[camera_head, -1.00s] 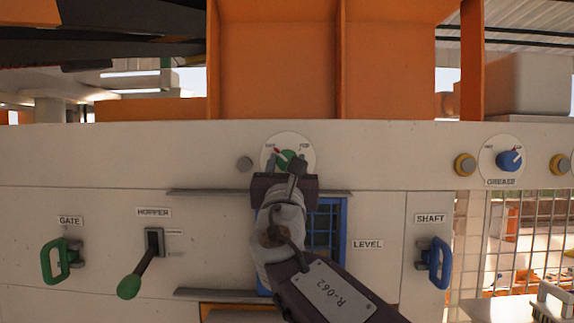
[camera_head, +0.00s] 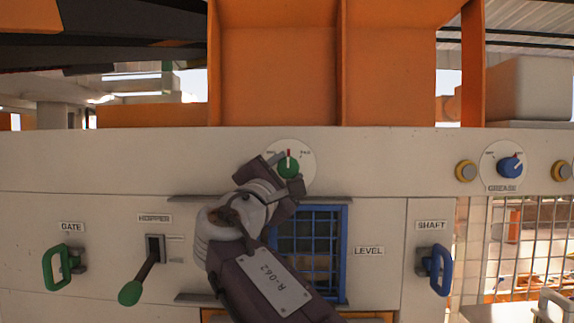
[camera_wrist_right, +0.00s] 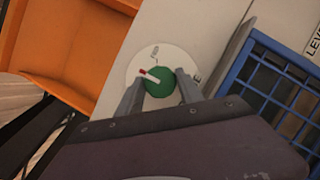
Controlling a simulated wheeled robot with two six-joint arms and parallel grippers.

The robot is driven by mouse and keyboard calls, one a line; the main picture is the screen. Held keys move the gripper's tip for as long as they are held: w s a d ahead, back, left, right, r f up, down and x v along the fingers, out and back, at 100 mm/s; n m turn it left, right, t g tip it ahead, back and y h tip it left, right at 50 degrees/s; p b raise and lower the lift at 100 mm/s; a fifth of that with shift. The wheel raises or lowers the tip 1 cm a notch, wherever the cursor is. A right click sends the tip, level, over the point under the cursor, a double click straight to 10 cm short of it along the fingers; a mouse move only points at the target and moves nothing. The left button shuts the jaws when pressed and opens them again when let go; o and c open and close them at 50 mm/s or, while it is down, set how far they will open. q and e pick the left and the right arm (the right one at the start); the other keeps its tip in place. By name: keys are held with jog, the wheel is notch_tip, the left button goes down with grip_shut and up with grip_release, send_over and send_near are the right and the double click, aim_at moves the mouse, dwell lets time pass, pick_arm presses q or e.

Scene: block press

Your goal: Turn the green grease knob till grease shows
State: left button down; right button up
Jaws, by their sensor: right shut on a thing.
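The green knob (camera_head: 288,167) sits on a round white dial on the machine's upper panel. Its red mark points about straight up in the head view. In the right wrist view the green knob (camera_wrist_right: 159,83) lies between the two fingers. My right gripper (camera_head: 285,172) is shut on the knob, and my wrist is rolled to a slant. The right gripper also shows in the wrist view (camera_wrist_right: 157,88). The dial's small lettering is too blurred to read. I see no grease. My left gripper is not in view.
A blue knob (camera_head: 510,167) above a GREASE label is at the right. A black lever with a green grip (camera_head: 130,292), a green handle (camera_head: 56,268) and a blue handle (camera_head: 440,269) stick out from the panel. A blue grille (camera_head: 322,240) is below my wrist.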

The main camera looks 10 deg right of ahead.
jog(key=m+p, duration=0.1)
jog(key=m, duration=0.1)
jog(key=m+g+p, duration=0.1)
jog(key=m, duration=0.1)
jog(key=m+g+p, duration=0.1)
jog(key=m+p, duration=0.1)
jog(key=shift+a+r, duration=0.1)
jog(key=shift+r, duration=0.2)
jog(key=shift+m+g+y+p, duration=0.4)
jog(key=shift+m+g+p, duration=0.35)
jog(key=shift+m, duration=0.95)
jog(key=o, duration=1.3)
jog(key=shift+o, duration=0.2)
jog(key=shift+w+f, duration=0.1)
jog(key=shift+w, duration=0.15)
jog(key=v, duration=0.9)
jog(key=shift+b, duration=0.45)
jog(key=shift+w, duration=0.1)
